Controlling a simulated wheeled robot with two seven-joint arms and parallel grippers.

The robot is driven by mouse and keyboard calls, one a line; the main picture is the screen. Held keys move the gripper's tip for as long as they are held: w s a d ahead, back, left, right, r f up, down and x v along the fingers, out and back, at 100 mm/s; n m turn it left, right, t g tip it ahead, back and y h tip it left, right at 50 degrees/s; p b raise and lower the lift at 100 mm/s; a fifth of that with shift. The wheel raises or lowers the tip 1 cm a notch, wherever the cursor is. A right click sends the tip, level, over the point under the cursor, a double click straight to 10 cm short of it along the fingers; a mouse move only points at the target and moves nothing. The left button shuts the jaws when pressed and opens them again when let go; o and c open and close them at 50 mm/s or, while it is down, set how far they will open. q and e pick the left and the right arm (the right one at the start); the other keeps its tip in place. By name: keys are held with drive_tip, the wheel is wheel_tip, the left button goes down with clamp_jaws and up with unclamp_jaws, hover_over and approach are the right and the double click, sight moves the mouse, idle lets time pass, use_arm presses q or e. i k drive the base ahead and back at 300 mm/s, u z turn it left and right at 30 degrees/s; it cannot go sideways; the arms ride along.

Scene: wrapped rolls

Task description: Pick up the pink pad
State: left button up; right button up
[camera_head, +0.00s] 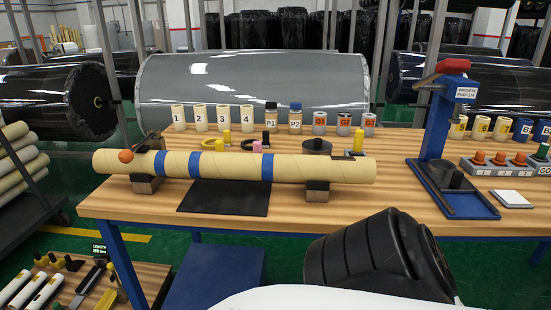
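The pink pad (257,146) is a small pink piece standing on the wooden table (410,205), just behind a long cream tube (225,167) with blue bands. The tube hides its lower part. A small yellow piece with a ring (224,142) stands to its left, and a small dark piece (266,139) is close beside it on the right. Neither of my grippers shows in the view. A black ribbed part at the lower right appears to be a link of my own arm, with no fingers visible.
The tube rests on dark supports (317,191) above a black mat (225,198). Several labelled cylinders (246,117) line the table's back. A blue press (434,140) and a white square (511,199) stand at right. A large grey roll (255,80) lies behind.

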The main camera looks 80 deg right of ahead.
sight(257, 145)
drive_tip(key=z, duration=1.7)
